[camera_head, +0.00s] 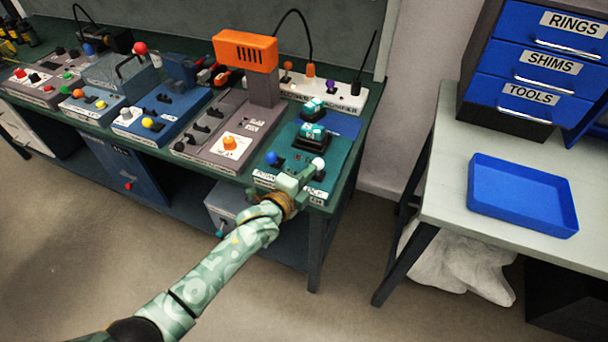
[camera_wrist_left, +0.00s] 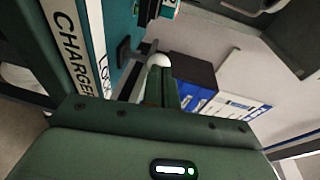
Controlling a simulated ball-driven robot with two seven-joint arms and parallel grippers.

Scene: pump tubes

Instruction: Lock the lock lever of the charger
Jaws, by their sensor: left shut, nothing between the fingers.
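The teal charger (camera_head: 335,150) sits at the right end of the workbench, with two teal-and-white battery packs (camera_head: 312,120) on it. Its lock lever has a white ball knob (camera_head: 318,163) at the front right; the ball also shows in the left wrist view (camera_wrist_left: 157,60), just past my fingertips. The CHARGER label (camera_wrist_left: 68,35) and the LOCK label (camera_wrist_left: 103,72) run beside it there. My left gripper (camera_head: 308,176) is shut and empty, right at the white knob; I cannot tell whether it touches. My right gripper is not in view.
A blue ball knob (camera_head: 272,158) stands at the charger's left. A side table with a blue tray (camera_head: 520,195) stands right, across a floor gap.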

